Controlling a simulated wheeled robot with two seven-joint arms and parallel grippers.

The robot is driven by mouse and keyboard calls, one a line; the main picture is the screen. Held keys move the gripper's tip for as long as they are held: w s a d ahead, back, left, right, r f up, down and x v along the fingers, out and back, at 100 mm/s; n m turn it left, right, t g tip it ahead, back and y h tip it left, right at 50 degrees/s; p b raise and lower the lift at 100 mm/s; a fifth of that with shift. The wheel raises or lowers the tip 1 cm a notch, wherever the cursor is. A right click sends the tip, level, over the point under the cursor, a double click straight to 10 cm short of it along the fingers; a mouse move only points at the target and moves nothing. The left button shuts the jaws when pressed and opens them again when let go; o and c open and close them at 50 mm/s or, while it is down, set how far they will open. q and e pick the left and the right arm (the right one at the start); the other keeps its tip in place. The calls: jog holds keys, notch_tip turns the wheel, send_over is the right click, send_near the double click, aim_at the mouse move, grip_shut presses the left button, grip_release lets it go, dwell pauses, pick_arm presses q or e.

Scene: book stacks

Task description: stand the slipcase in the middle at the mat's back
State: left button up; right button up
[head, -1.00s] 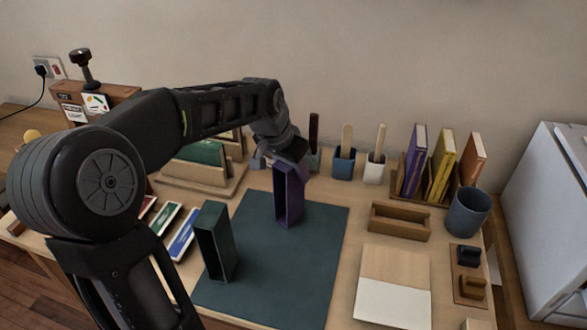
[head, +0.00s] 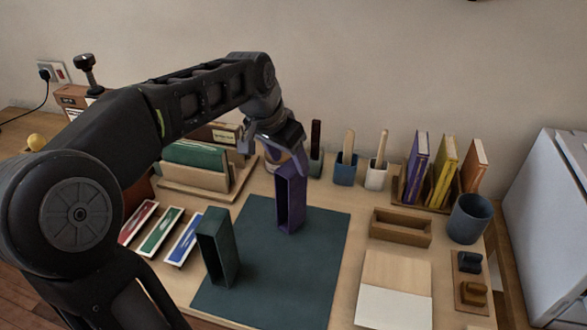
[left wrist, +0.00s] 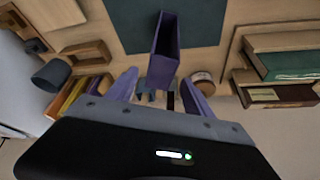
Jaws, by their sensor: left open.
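A purple slipcase (head: 290,200) stands upright near the back edge of the dark green mat (head: 280,275), around the middle of that edge, its open side showing. It also shows in the left wrist view (left wrist: 163,48), in front of and between the spread fingers. My left gripper (head: 275,153) is open and empty, just above and behind the slipcase's top. It appears clear of the slipcase. A dark green slipcase (head: 217,252) stands upright at the mat's left side. My right gripper is not in view.
Colored trays (head: 160,230) lie left of the mat. A wooden rack with a green book (head: 195,155) stands behind left. Cups with sticks (head: 345,170) stand behind the mat. A wooden box (head: 400,227), blue-grey cup (head: 468,218) and books (head: 440,175) are at right.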

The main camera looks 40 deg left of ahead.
pick_arm(q)
jog(key=v, duration=0.5)
jog(key=shift+r, duration=0.1)
